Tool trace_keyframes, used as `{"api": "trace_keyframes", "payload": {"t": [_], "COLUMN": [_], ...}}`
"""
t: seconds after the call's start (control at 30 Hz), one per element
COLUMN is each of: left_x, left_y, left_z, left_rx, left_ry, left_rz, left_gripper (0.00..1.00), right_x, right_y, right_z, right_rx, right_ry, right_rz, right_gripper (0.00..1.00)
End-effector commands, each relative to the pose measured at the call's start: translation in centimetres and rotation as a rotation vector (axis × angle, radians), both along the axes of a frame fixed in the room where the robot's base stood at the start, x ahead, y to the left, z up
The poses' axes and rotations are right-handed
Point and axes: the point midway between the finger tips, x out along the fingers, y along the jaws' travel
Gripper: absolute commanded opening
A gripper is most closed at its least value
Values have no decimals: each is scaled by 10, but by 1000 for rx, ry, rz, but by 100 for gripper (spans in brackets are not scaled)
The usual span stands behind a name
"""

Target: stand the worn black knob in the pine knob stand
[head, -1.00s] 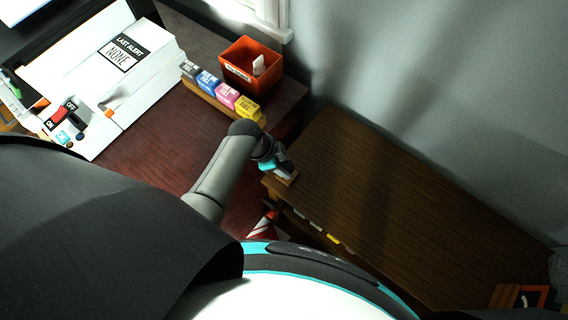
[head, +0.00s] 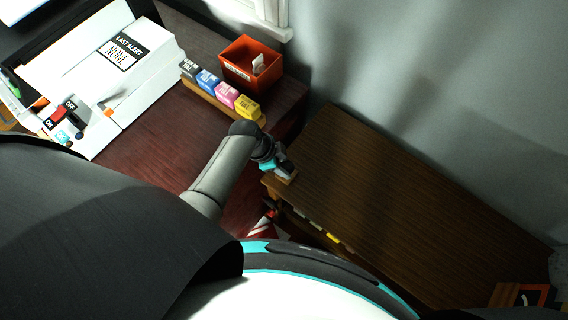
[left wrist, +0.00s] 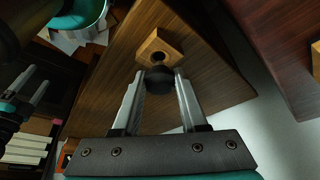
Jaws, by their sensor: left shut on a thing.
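My left gripper (left wrist: 158,92) is shut on the worn black knob (left wrist: 158,87), a dark rounded thing between its two fingers. The pine knob stand (left wrist: 160,43) is a small light wooden block with a dark round hole, on the brown wooden top. In the left wrist view the knob overlaps the stand's near edge, and the hole shows just beyond it; I cannot tell whether they touch. In the head view my left gripper (head: 283,168) is above the stand (head: 287,179), hiding most of it. My right gripper (left wrist: 27,88) shows at the left wrist view's left edge, fingers apart and empty.
The brown cabinet top (head: 390,205) is mostly clear. A grey wall is behind the cabinet.

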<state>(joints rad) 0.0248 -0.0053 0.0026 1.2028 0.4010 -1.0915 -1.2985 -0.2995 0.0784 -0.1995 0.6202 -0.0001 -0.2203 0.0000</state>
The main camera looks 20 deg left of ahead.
Motion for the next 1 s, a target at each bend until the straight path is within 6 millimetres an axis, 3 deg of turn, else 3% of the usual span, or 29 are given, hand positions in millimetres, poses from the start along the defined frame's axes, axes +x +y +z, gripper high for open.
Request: {"api": "trace_keyframes", "payload": {"t": [0.7, 0.73, 1.0], "left_x": [0, 0, 0], "left_y": [0, 0, 0], "left_z": [-23, -23, -22], "left_rx": [0, 0, 0], "left_ry": [0, 0, 0], "left_rz": [1, 1, 0], "left_gripper": [0, 43, 74], "right_x": [0, 0, -1], "right_y": [0, 0, -1], "right_z": [-19, -19, -17], "right_rx": [0, 0, -1], "right_ry": [1, 1, 1], "right_rz": [0, 0, 1], "right_gripper": [77, 77, 77]}}
